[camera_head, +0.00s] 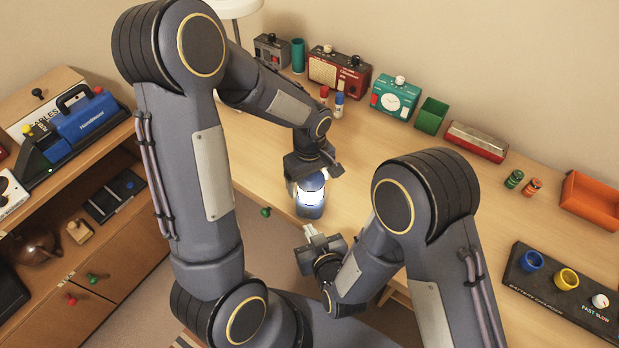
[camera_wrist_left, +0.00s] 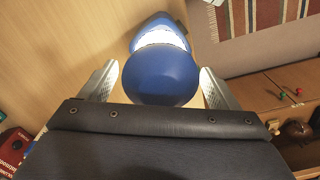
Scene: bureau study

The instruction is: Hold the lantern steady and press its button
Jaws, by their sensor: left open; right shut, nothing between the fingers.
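The blue lantern (camera_head: 311,211) stands on the desk near its front edge, and its white light section glows. In the left wrist view the lantern's round blue top (camera_wrist_left: 160,76) is between the two fingers, with a gap on each side. My left gripper (camera_head: 313,178) is open and comes down over the lantern from behind. Its fingers also show in the left wrist view (camera_wrist_left: 158,84). My right gripper (camera_head: 309,231) is shut and empty, in front of and below the lantern, apart from it. I cannot make out the lantern's button.
An orange tray (camera_head: 592,200) and a black panel (camera_head: 557,292) with cups are at right. The desk middle is clear. A wooden cabinet (camera_head: 110,262) stands left.

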